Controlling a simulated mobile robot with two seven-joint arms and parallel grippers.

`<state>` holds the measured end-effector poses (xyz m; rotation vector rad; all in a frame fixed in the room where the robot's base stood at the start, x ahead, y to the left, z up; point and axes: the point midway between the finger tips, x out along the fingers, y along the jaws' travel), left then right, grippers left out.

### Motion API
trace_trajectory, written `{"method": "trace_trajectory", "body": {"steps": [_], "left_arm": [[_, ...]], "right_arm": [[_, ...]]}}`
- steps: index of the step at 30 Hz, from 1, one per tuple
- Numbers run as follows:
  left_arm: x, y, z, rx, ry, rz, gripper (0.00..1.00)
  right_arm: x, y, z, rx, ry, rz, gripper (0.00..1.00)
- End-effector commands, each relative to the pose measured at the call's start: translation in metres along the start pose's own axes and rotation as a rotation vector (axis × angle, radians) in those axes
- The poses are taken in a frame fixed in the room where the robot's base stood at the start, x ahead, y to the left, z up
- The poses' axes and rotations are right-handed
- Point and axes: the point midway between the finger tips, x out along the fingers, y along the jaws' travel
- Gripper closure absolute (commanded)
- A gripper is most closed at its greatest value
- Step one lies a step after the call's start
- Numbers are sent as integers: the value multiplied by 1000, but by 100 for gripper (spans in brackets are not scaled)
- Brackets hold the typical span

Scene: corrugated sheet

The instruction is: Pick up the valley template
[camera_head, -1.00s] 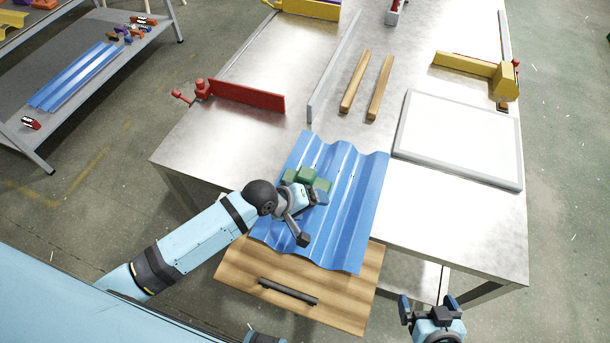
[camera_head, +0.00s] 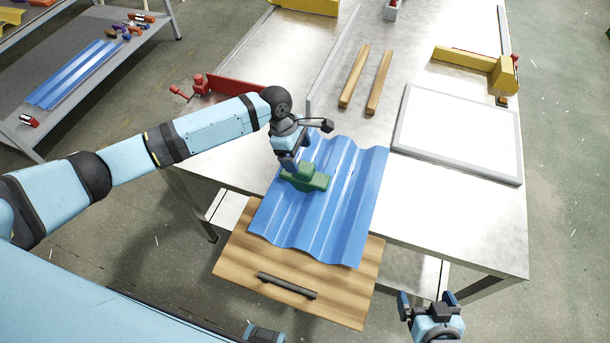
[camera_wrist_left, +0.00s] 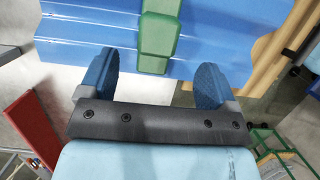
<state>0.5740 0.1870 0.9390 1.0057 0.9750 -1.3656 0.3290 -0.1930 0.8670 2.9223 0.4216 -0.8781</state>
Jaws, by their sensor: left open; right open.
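The green valley template (camera_head: 308,178) lies on the blue corrugated sheet (camera_head: 345,200), near its left part. It also shows in the left wrist view (camera_wrist_left: 158,35), between and beyond the two blue fingers. My left gripper (camera_head: 297,156) is open at the template's far side, with its fingers apart on either side of the template's raised part in the wrist view. No finger clearly touches it. My right gripper (camera_head: 427,299) is open and empty, off the table's near right corner.
The sheet overhangs a wooden board (camera_head: 240,265) with a dark handle. A shelf (camera_head: 60,125) stands at the left.

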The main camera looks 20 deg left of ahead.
Motion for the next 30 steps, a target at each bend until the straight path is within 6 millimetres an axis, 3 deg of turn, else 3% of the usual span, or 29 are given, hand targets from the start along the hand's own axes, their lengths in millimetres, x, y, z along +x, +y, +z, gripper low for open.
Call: {"method": "trace_trajectory", "body": {"steps": [3,11,18,27,28,30], "left_arm": [[18,0,0,-1,0,-1,17],[38,0,2,2,-1,-1,17],[72,2,4,2,-1,1,17],[80,2,3,2,-1,2,17],[80,2,3,2,-1,2,19],[80,2,3,2,-1,2,35]], "right_arm": [[0,1,1,0,-2,2,0],[-1,2,0,0,-4,4,0],[-3,2,-3,-1,-1,5,0],[-4,2,-4,0,0,6,0],[-4,2,-4,0,0,6,0],[-4,2,-4,0,0,6,0]]}}
